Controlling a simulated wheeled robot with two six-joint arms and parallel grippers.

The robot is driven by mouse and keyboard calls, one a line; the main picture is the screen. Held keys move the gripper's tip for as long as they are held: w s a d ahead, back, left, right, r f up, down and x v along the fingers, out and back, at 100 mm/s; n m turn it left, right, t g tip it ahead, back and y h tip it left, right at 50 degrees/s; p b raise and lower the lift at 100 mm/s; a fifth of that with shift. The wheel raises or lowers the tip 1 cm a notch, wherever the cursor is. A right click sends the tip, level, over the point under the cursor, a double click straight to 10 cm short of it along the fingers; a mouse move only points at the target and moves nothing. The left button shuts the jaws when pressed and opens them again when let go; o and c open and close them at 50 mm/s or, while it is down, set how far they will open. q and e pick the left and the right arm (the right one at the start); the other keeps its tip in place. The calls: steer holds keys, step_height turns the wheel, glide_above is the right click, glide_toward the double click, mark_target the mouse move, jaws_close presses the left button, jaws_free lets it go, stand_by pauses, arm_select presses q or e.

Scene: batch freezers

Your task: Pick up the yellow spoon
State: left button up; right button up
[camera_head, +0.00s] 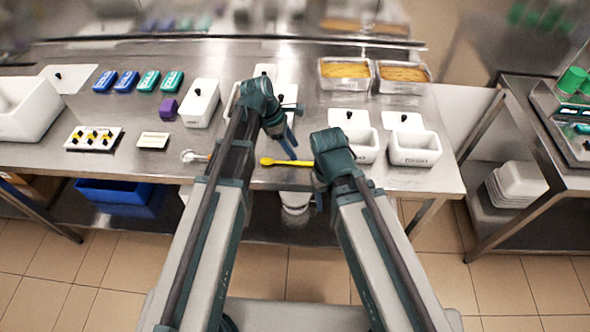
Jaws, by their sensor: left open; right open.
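The yellow spoon (286,162) lies flat on the steel counter near its front edge, between my two arms. Its rounded end points left and its handle runs right toward my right wrist. My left gripper (288,143) is open above the counter, its fingers pointing down close over the spoon's middle; I cannot tell whether they touch it.
White containers (415,147) stand right of the spoon, and steel trays with yellow contents (345,73) stand behind. Blue and green packs (127,81) lie farther back.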

mark_target(303, 162)
arm_select(q)
steer(key=shift+d+f, duration=0.2)
steer(key=shift+f, duration=0.15)
steer(key=b+x, duration=0.4)
steer(key=x, duration=0.1)
steer(key=shift+s+d+b, duration=0.1)
steer(key=shift+d+b, duration=0.15)
steer(key=shift+b, duration=0.1)
steer(key=shift+r, duration=0.1)
jaws_close()
